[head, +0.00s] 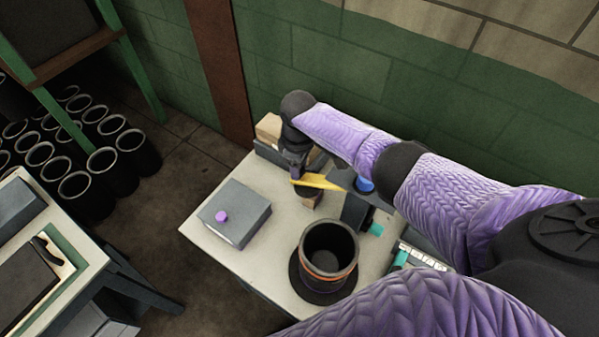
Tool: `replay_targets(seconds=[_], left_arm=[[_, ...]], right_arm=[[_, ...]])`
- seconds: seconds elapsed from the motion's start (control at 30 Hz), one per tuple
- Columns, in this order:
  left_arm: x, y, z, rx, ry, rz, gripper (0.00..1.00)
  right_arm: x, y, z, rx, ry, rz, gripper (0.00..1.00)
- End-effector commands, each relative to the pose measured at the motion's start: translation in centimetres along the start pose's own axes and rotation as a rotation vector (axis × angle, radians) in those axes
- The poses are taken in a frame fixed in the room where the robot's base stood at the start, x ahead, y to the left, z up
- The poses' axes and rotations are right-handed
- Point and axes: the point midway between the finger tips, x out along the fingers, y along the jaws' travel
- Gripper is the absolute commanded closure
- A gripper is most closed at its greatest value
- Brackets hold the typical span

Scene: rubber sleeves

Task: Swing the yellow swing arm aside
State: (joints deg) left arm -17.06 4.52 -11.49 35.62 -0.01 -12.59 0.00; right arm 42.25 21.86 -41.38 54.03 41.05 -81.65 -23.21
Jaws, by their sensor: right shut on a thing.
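The yellow swing arm (322,182) is a narrow, tapering yellow piece. It reaches left from a dark machine body (355,210) with a blue round part (365,185) on top. My right gripper (294,178) comes down from above and is shut on the left end of the swing arm. Its fingers partly cover that end, so the exact grip is hard to see. My left gripper is not in view.
On the pale table (200,227) are a grey box with a purple button (222,216), a black cylinder with an orange band (329,255) and a cardboard box (269,128). A second table (88,245) stands left. Several black sleeves (75,185) stand on the floor.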

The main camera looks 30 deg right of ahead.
Motion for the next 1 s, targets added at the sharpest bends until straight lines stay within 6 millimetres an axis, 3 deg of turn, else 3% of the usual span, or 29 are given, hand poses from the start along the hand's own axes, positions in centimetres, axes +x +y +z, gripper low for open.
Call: replay_targets(seconds=[0.03,0.5,1.0], left_arm=[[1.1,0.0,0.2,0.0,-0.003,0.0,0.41],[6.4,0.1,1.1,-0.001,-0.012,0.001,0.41],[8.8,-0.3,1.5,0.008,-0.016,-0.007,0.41]], right_arm=[[0.5,0.7,-0.3,0.045,0.005,-0.001,1.0],[0.5,6.3,-0.4,0.428,0.004,-0.002,1.0],[0.1,8.8,0.3,0.593,0.001,0.0,1.0]])
